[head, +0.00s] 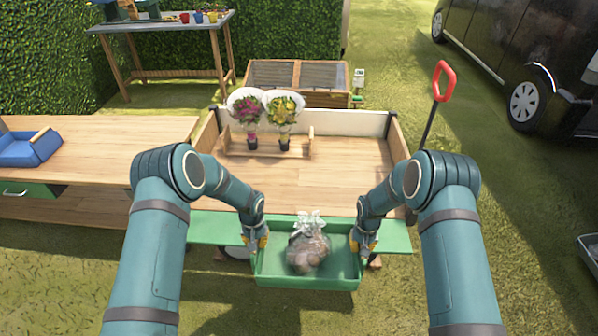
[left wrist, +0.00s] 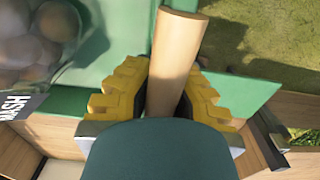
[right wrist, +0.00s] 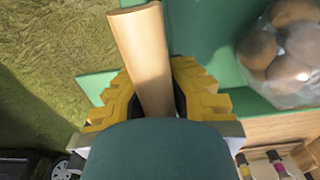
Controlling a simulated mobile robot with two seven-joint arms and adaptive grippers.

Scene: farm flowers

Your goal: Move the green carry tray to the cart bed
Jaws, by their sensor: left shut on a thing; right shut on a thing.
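The green carry tray (head: 308,281) is in front of the near edge of the cart bed (head: 345,190), with a clear bag of round brown items (head: 307,250) inside it. My left gripper (head: 258,243) is shut on the tray's left wooden handle (left wrist: 175,60). My right gripper (head: 362,243) is shut on the right wooden handle (right wrist: 147,55). The tray looks level. Its far side overlaps the cart's green lowered flap (head: 220,228) in the head view; I cannot tell whether they touch.
Two wrapped bouquets (head: 247,112) (head: 284,112) stand in a wooden holder (head: 300,148) at the back left of the bed. Low side walls and a white back panel (head: 320,122) edge it. The bed's middle and front are clear. A wooden bench (head: 95,165) with a blue bin (head: 28,150) adjoins on the left.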

